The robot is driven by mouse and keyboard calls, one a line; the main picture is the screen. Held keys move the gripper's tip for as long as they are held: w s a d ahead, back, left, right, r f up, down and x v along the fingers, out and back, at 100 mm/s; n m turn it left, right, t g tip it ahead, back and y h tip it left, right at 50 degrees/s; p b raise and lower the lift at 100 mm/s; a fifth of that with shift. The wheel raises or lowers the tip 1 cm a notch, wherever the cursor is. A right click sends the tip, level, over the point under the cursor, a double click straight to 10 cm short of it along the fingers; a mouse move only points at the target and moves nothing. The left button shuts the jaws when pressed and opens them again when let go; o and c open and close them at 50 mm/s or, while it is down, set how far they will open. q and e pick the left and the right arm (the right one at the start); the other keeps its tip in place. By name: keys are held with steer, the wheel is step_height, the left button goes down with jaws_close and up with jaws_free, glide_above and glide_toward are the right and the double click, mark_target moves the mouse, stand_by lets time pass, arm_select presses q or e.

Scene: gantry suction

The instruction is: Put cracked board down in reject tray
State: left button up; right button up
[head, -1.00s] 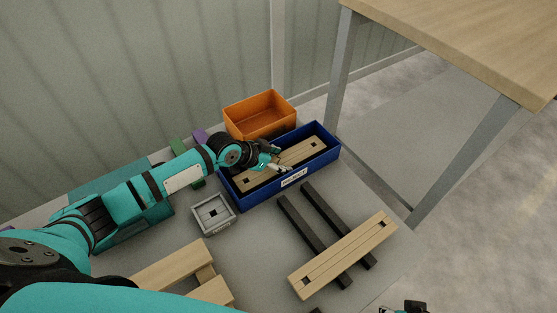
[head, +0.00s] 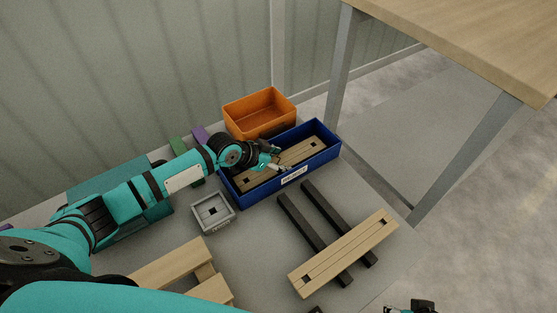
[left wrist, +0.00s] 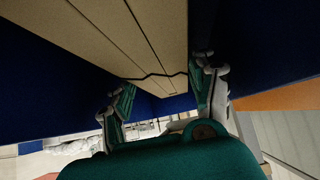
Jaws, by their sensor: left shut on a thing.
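The cracked board (head: 300,154), pale wood with lengthwise grooves and dark square holes, lies along the inside of the blue reject tray (head: 325,161). In the left wrist view the board (left wrist: 125,35) shows a jagged dark crack across it near the fingers. My left gripper (head: 274,164) is shut on the board near its middle, with one finger at each long edge in the left wrist view (left wrist: 163,88). Whether the board touches the tray floor is hard to tell. My right gripper (head: 411,306) shows only as a dark part at the bottom edge.
An orange bin (head: 260,113) stands behind the tray. A small grey box (head: 213,213) is at its left front. Another wooden board (head: 344,253) rests across two dark bars (head: 327,212). A wooden frame (head: 178,265) lies at front left. A wooden table (head: 470,40) stands at right.

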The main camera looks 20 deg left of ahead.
arm_select(q)
steer(key=shift+f, duration=0.15)
steer(key=shift+f, duration=0.1)
steer(key=o, duration=1.4)
steer(key=shift+f, duration=0.1)
steer(key=shift+c, duration=0.2)
steer(key=v, duration=1.1)
steer(key=shift+s+a+r, duration=0.25)
steer(key=shift+s+r, duration=0.05)
steer(key=shift+r, duration=0.1)
steer(key=shift+r, duration=0.1)
